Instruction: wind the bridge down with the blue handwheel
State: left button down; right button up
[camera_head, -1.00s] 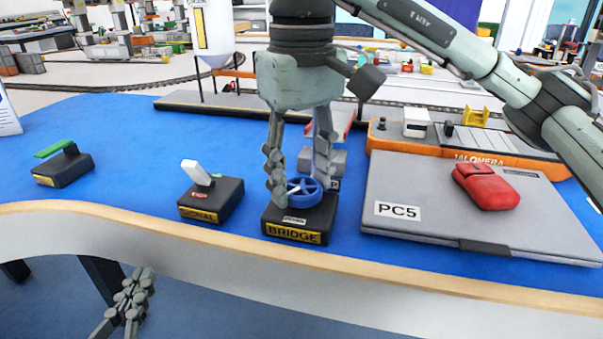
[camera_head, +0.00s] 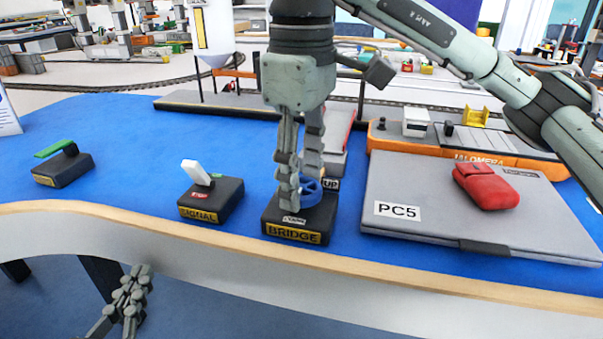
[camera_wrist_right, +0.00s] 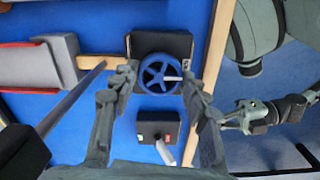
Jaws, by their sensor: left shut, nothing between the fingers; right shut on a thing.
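The blue handwheel (camera_head: 311,193) sits on a black box (camera_head: 298,218) with a yellow BRIDGE label, near the table's front edge. My right gripper (camera_head: 301,195) points straight down and is shut on the wheel, one finger on each side of its rim. The finger in front hides part of the wheel in the head view. In the right wrist view the wheel (camera_wrist_right: 160,74) lies between the fingertips, with a white handle on its right side. My left gripper (camera_head: 135,285) is shut and empty, low in front of the table edge.
Left of the wheel stand the SIGNAL box (camera_head: 211,207) with a white lever and a green-levered box (camera_head: 63,170). A laptop (camera_head: 435,210) bearing a red pouch (camera_head: 487,185) lies right.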

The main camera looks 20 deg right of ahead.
dwell(0.3)
jog(key=o, duration=1.2)
jog(key=shift+c, duration=0.2)
notch_tip(320, 180, up, 12)
